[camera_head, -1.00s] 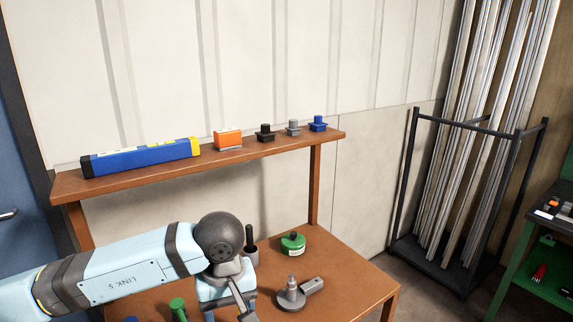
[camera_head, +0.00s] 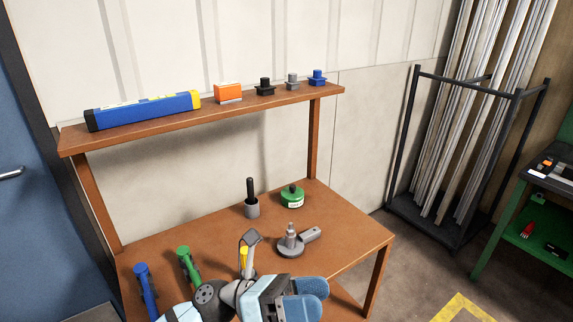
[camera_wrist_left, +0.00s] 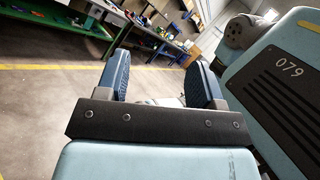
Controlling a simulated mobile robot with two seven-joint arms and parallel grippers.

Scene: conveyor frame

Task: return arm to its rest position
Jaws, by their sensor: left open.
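My left arm comes in at the bottom of the head view, in front of the brown wooden workbench (camera_head: 345,235). Its left gripper (camera_head: 318,296) has two blue padded fingers pointing right, near the bench's front edge. In the left wrist view, the left gripper (camera_wrist_left: 160,88) has its fingers apart with nothing between them, and open floor lies beyond. My right gripper does not show.
The bench holds a grey round fixture with a handle (camera_head: 291,243), a green round container (camera_head: 292,196), a grey cup (camera_head: 251,206), a blue tool (camera_head: 146,290) and a green tool (camera_head: 187,265). A black rack (camera_head: 403,150) stands right. Floor (camera_wrist_left: 45,110) is clear.

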